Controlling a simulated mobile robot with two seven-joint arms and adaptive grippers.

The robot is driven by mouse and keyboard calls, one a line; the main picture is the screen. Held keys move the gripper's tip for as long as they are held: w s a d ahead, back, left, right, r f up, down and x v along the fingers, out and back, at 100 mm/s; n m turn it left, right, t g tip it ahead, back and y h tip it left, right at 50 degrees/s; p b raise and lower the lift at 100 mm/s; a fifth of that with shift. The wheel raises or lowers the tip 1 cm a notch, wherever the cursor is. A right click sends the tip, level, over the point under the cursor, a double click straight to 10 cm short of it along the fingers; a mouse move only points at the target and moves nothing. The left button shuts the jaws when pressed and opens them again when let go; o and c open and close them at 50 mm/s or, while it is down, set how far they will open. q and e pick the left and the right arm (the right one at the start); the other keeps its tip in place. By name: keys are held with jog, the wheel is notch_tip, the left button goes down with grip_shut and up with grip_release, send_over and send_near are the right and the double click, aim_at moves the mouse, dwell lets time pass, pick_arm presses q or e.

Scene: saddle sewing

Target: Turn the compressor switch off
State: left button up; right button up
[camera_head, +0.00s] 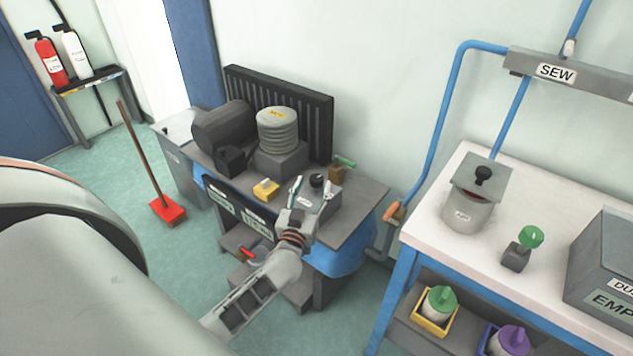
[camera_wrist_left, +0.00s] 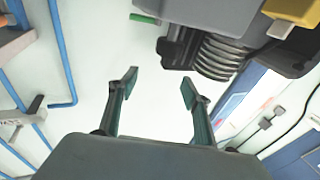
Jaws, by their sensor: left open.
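The compressor (camera_head: 350,212) stands against the wall in the head view, with a dark motor, a ribbed cylinder (camera_head: 279,132) and a blue tank below. I cannot tell for sure which is the switch. My left gripper (camera_head: 312,190) is open and empty over the front of the compressor top, right of the yellow box. In the left wrist view, the open fingers (camera_wrist_left: 160,85) frame bare wall; the ribbed cylinder (camera_wrist_left: 218,57) and a yellow part (camera_wrist_left: 292,10) lie beyond.
A white workbench (camera_head: 435,225) stands at the right with a grey-lidded pot (camera_head: 467,212), a green-knobbed tool (camera_head: 529,238) and a grey bin (camera_head: 607,268). Blue pipes run up the wall.

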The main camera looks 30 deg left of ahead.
aim_at(315, 186)
pick_arm(q)
jog(key=f, duration=0.1)
jog(key=f+g, duration=0.1)
jog(key=f, duration=0.1)
jog(key=shift+s+a, duration=0.15)
jog(key=shift+s, duration=0.25)
jog(key=shift+f, duration=0.15)
jog(key=shift+w, duration=0.15)
jog(key=x, duration=0.2)
jog(key=b+x, duration=0.1)
jog(key=x, duration=0.1)
jog(key=b+x, duration=0.1)
jog(key=x, duration=0.1)
jog(key=shift+f, duration=0.25)
jog(key=shift+w+a, duration=0.15)
jog(key=shift+w, duration=0.15)
jog(key=shift+w+a+r, duration=0.1)
jog(key=shift+w+r, duration=0.1)
jog(key=shift+w, duration=0.15)
pick_arm(e)
jog(key=shift+w+d+f, duration=0.4)
jog(key=shift+w+f, duration=0.1)
pick_arm(q)
jog(key=c, duration=1.1)
jog(key=shift+c, duration=0.2)
pick_arm(e)
jog(key=shift+s+a, duration=0.1)
jog(key=shift+s, duration=0.05)
